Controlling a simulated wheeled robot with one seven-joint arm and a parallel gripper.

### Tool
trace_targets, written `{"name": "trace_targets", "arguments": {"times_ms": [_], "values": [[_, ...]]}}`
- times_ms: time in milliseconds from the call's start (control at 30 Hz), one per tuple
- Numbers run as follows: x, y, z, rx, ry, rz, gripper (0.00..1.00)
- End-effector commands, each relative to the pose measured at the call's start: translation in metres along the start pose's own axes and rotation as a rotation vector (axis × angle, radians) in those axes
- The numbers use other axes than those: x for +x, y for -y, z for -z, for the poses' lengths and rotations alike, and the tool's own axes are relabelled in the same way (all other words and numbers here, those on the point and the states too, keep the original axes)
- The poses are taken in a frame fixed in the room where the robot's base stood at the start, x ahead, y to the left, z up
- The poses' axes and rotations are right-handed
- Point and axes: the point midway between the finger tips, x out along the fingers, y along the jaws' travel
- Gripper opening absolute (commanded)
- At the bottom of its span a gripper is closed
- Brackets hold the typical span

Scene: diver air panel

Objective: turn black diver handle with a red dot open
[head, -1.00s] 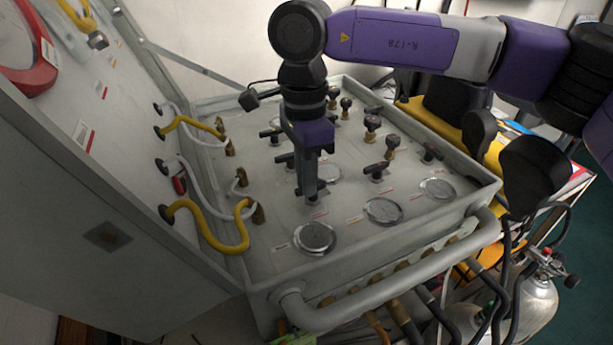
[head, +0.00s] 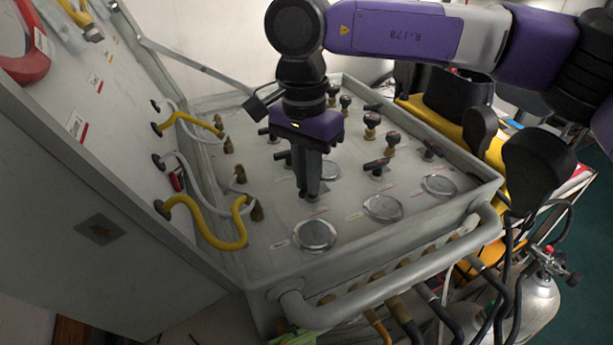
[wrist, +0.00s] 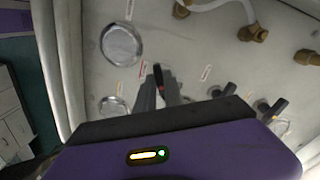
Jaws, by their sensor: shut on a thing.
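The black diver handle with a red dot (wrist: 159,77) shows in the wrist view, its end sticking out between the two fingers. My gripper (wrist: 160,90) is shut on it. In the head view my gripper (head: 309,194) points down at the panel, behind the front row of round gauges, and its fingers and body hide the handle. Other black handles stand near it, such as one to the right (head: 377,165) and others in the wrist view (wrist: 273,108).
Round gauges (head: 315,235) lie in front of my gripper. Yellow and white hoses (head: 215,240) loop from the upright lid (head: 110,160) on the left. A thick grey pipe (head: 390,285) runs along the panel's front edge. Brass-stemmed knobs (head: 371,122) stand at the right.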

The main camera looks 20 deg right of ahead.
Motion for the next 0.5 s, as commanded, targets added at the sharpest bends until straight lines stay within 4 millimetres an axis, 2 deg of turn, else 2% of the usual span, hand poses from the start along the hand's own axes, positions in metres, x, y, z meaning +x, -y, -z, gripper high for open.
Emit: {"name": "trace_targets", "arguments": {"times_ms": [500], "values": [[-0.0001, -0.0061, 0.0013, -0.490, -0.026, 0.000, 0.00]]}}
